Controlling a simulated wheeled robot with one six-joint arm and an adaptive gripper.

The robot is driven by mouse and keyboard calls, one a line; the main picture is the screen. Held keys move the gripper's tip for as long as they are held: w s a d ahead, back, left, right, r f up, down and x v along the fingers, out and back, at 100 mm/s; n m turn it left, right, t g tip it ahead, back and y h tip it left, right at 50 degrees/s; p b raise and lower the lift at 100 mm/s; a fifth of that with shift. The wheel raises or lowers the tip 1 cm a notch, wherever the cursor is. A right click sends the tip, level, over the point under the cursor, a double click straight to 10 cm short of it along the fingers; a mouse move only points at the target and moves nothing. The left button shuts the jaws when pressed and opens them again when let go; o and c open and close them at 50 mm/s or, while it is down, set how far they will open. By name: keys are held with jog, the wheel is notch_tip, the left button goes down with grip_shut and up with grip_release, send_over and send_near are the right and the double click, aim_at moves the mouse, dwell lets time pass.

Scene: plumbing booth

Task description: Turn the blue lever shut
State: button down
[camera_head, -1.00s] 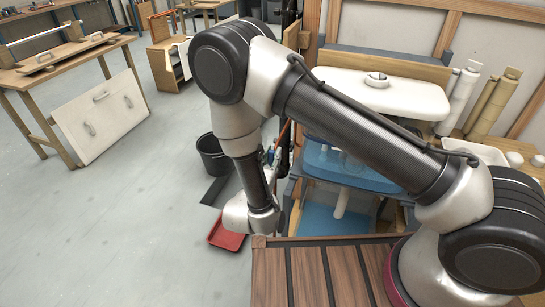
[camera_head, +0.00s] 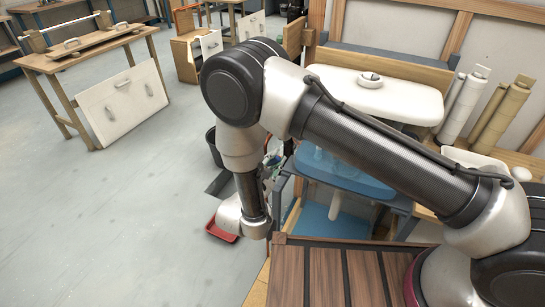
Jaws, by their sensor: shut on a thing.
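My arm crosses the view and bends down at its elbow to the wrist at the lower middle. My gripper cannot be made out; the wrist links and forearm cover the place where it would be. I cannot clearly identify the blue lever. A small patch with blue and green bits (camera_head: 273,159) shows just right of my forearm, beside the sink stand, too small to tell what it is. Whether anything touches the lever is hidden.
A white basin (camera_head: 375,95) sits on a blue-framed stand with a blue panel (camera_head: 335,222) low inside it. A red tray (camera_head: 220,230) lies on the floor by my wrist. A black bucket (camera_head: 213,147) stands partly behind my arm. The left floor is open.

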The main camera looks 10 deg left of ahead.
jog(key=shift+s+d+f+m, duration=0.15)
jog(key=shift+d+f+m, duration=0.2)
jog(key=shift+f+m, duration=0.9)
jog(key=shift+s+d+f+m, duration=0.15)
jog(key=shift+d+f+m, duration=0.3)
jog(key=shift+m, duration=1.35)
jog(key=shift+s+d+f+m, duration=0.15)
jog(key=shift+d+f+m, duration=0.1)
jog(key=shift+f+m, duration=1)
jog(key=shift+r+m, duration=0.25)
jog(key=shift+m, duration=0.15)
jog(key=c, duration=1.3)
grip_release()
jog(key=v, duration=1.2)
